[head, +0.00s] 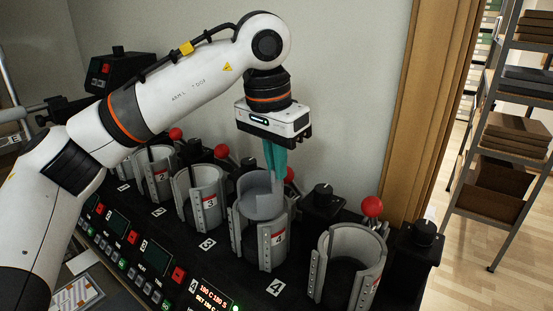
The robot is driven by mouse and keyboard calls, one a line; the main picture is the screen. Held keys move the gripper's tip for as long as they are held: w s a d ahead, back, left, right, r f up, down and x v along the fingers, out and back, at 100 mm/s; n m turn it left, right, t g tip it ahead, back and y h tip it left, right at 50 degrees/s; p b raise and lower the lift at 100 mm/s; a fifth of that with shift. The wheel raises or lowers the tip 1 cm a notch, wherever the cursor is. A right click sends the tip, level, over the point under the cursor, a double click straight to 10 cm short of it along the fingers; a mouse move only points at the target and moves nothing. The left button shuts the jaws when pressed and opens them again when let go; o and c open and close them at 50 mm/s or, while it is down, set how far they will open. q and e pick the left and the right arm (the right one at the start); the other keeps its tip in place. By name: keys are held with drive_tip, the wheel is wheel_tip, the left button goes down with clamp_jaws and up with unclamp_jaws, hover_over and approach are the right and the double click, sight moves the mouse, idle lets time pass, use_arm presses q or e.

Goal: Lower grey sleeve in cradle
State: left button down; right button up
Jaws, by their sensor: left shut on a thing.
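A grey sleeve (257,207) stands upright at the mouth of a cradle (246,244), the one behind the white number 4 plate. Its upper part shows above the cradle rim; its lower part is hidden by the cradle wall. My left gripper (277,180) points down from above. Its teal fingers are shut on the sleeve's wall at the right rear side. I cannot tell how deep the sleeve sits. My right gripper is not in view.
An empty-looking cradle (348,262) stands to the right, with a red ball knob (372,206) behind it. More cradles (198,199) stand to the left. Control panels (150,258) run along the front. A wooden door frame (425,110) and a shelf rack stand at right.

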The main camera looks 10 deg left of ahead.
sight(275, 182)
use_arm(q)
drive_tip(key=shift+f+b, duration=2.1)
drive_tip(key=shift+f, duration=1.35)
drive_tip(key=c, duration=1.5)
unclamp_jaws()
drive_tip(key=shift+r, duration=0.5)
drive_tip(key=r, duration=0.3)
drive_tip(key=s+r, duration=0.1)
drive_tip(key=r, duration=0.3)
drive_tip(key=a+r, duration=0.1)
drive_tip(key=r, duration=0.3)
drive_tip(key=shift+s+b, duration=0.3)
drive_tip(key=shift+b, duration=0.05)
drive_tip(key=shift+f, duration=0.1)
